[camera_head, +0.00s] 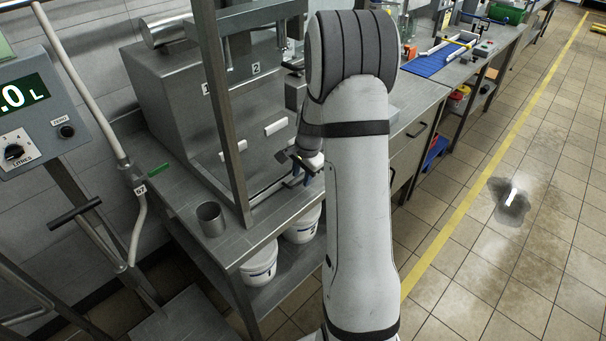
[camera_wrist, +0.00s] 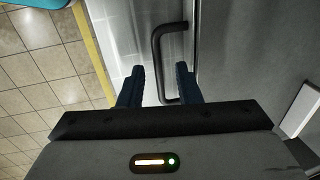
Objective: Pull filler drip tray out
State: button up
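The filler (camera_head: 200,90) is a grey metal unit on the steel bench in the head view. A low metal edge at its foot (camera_head: 268,190) looks like the drip tray, partly hidden by my gripper and arm. In the wrist view a dark bar handle (camera_wrist: 156,50) stands on a bright metal surface (camera_wrist: 140,35). My gripper (camera_wrist: 158,78) is open, with its two blue fingers apart. The near end of the handle shows between the fingers, and I cannot tell whether they touch it. In the head view my gripper (camera_head: 297,176) is at the front of the filler.
A metal cup (camera_head: 210,218) stands on the bench left of my gripper. White buckets (camera_head: 260,264) sit on the shelf below. A blue mat (camera_head: 438,62) lies on the far bench.

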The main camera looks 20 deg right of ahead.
jog(key=shift+f, duration=0.35)
jog(key=shift+c, duration=0.5)
grip_shut()
